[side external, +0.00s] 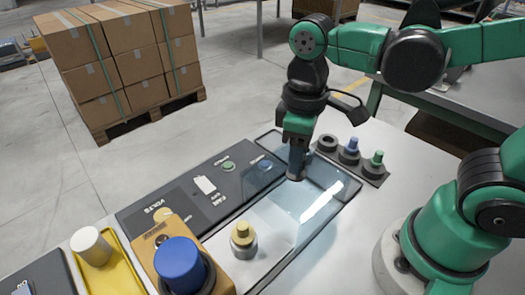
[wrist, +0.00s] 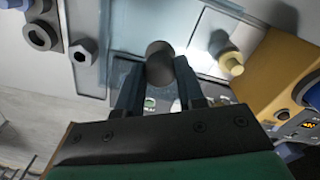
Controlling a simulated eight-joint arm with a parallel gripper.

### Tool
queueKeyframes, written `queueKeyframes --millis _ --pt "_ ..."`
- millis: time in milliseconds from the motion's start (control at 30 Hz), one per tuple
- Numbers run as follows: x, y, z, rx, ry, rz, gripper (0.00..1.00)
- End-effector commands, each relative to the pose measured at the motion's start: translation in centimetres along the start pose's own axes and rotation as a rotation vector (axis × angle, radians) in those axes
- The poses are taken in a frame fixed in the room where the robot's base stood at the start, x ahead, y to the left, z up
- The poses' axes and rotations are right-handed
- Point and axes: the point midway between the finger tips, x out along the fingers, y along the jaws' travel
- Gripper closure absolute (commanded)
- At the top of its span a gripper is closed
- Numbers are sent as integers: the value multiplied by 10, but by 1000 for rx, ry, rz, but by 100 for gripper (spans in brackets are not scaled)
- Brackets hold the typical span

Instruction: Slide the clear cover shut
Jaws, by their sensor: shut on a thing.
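The clear cover (side external: 285,215) is a bluish see-through sheet in a dark-edged frame (side external: 342,203) on the pale bench. It also shows in the wrist view (wrist: 130,27). A dark round knob (wrist: 160,62) stands on the cover. My gripper (side external: 297,165) points down over the cover, its fingers shut on the knob; in the wrist view the gripper (wrist: 160,85) has a finger on each side of it. A yellow-topped peg (side external: 243,234) on a round metal base stands at the cover's near left; whether the sheet overlaps it I cannot tell.
A dark control panel (side external: 190,195) lies left of the cover. A blue knob (side external: 180,265) on a tan box stands in front, beside a yellow tray (side external: 110,270) with a white cylinder (side external: 91,246). Several pegs sit on a grey strip (side external: 372,172) at the right. Stacked cartons (side external: 120,55) are behind.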

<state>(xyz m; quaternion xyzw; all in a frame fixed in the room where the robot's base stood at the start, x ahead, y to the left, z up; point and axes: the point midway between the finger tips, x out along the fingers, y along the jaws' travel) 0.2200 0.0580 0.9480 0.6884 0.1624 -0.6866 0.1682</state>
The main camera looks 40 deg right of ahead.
Motion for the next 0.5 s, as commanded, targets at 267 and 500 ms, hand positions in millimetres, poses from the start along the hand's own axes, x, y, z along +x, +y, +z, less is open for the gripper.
queueKeyframes --millis 267,500 --pt "0 -6 -4 -4 -1 0 100" --pt "-1 -56 -30 -13 0 0 100"
